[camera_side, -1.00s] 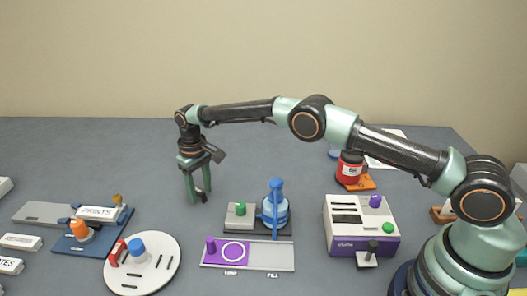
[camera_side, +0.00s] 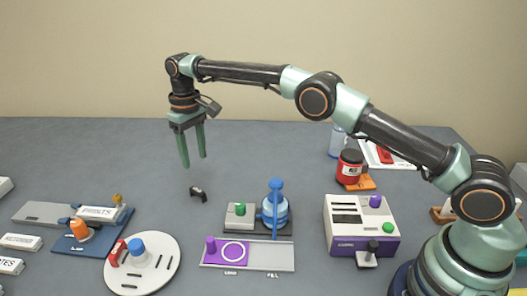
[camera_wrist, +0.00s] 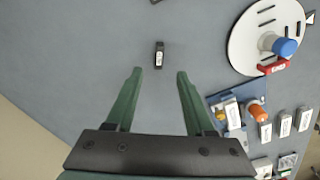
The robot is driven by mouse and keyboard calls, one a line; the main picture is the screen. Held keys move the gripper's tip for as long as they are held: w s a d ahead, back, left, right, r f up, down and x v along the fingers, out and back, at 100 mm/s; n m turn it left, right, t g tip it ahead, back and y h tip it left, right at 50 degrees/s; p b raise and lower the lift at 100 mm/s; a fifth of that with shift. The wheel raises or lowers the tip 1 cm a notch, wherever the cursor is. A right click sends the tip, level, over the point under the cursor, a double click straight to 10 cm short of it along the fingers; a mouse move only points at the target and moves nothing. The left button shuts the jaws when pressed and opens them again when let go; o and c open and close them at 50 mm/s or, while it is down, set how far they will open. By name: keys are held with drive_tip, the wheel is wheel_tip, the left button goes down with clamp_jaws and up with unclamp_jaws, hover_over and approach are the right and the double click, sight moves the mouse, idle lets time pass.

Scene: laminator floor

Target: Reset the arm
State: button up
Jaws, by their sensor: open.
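My gripper (camera_side: 193,162) is open and empty, pointing down and raised above the table in the side view. Its two green fingers also show in the wrist view (camera_wrist: 159,72), spread apart with nothing between them. A small black piece (camera_side: 198,194) lies on the table below the gripper. In the wrist view the small black piece (camera_wrist: 159,55) lies beyond the fingertips, apart from them.
A white disc (camera_side: 165,265) with a blue knob stands at front left, near a blue board (camera_side: 70,246). A white-and-purple machine (camera_side: 345,225) and red jar (camera_side: 349,168) are right. The table's back left is clear.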

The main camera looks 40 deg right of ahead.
drive_tip(key=shift+r, duration=0.1)
drive_tip(key=s+d+r+m+t, duration=0.1)
drive_tip(key=s+d+r, duration=0.35)
drive_tip(key=r, duration=0.35)
drive_tip(key=s+d+r+t, duration=0.2)
drive_tip(key=s+d+r, duration=0.25)
drive_tip(key=r, duration=0.25)
drive_tip(key=s+d+f+t, duration=0.1)
drive_tip(key=s+d, duration=0.3)
drive_tip(key=s, duration=0.5)
drive_tip(key=s+d+f+m+t, duration=0.1)
drive_tip(key=s+d+f, duration=0.1)
drive_tip(key=s, duration=0.8)
drive_tip(key=shift+d+f+m+t, duration=0.15)
drive_tip(key=shift+d+m+t, duration=0.15)
drive_tip(key=shift+d, duration=0.55)
